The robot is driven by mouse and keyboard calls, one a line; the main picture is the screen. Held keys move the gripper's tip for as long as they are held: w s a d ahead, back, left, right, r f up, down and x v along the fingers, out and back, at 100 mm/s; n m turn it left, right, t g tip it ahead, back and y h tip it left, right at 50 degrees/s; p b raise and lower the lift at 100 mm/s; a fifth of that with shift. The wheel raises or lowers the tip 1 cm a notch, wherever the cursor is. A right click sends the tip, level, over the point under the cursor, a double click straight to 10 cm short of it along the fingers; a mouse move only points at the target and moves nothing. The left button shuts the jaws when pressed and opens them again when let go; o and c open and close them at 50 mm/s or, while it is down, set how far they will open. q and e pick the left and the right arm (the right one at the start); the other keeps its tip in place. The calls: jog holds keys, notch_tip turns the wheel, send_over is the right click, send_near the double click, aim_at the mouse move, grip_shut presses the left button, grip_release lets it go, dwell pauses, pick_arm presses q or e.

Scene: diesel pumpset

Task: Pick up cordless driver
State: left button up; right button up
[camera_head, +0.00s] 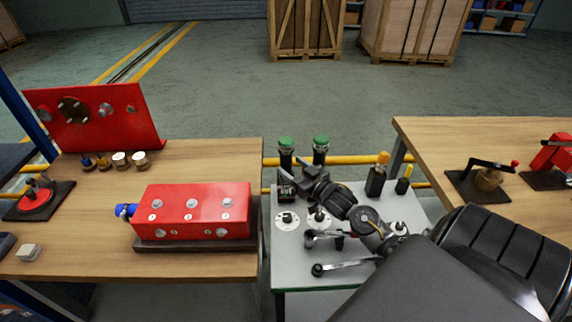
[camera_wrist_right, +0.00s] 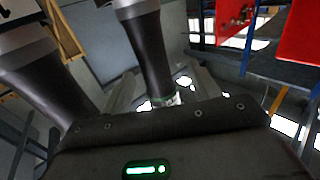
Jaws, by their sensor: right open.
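Two dark, green-topped upright tools, which look like cordless drivers, stand at the back of the grey table: a left one (camera_head: 286,152) and a right one (camera_head: 320,150). My right gripper (camera_head: 286,174) is open, just in front of and below the left one's green top. In the right wrist view, the left tool's dark body (camera_wrist_right: 148,50) shows between the open fingers, with no clear grip on it. The right tool (camera_wrist_right: 45,75) stands to the left there. The gripper partly hides the lower part of the left tool in the head view. My left gripper is out of view.
The grey table (camera_head: 300,272) also holds wrenches (camera_head: 345,265) and yellow-handled tools (camera_head: 382,160) in black holders. A wooden table (camera_head: 190,165) with a red block (camera_head: 195,205) stands left, another (camera_head: 450,135) stands right. A yellow rail (camera_head: 350,160) runs behind.

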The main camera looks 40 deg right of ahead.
aim_at(283, 157)
jog(key=shift+w, duration=0.55)
jog(key=shift+w+d+r, duration=0.1)
jog(key=shift+w, duration=0.1)
jog(key=w+p, duration=0.1)
jog(key=w, duration=0.2)
jog(key=shift+w+d+p, duration=0.2)
jog(key=shift+w+p, duration=0.2)
jog(key=shift+w, duration=0.5)
jog(key=shift+c, duration=0.7)
jog(key=shift+f, duration=0.2)
jog(key=c, duration=1.2)
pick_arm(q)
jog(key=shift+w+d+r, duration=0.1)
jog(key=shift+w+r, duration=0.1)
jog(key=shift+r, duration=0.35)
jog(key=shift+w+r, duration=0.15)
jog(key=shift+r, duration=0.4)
pick_arm(e)
jog(key=shift+r, duration=0.15)
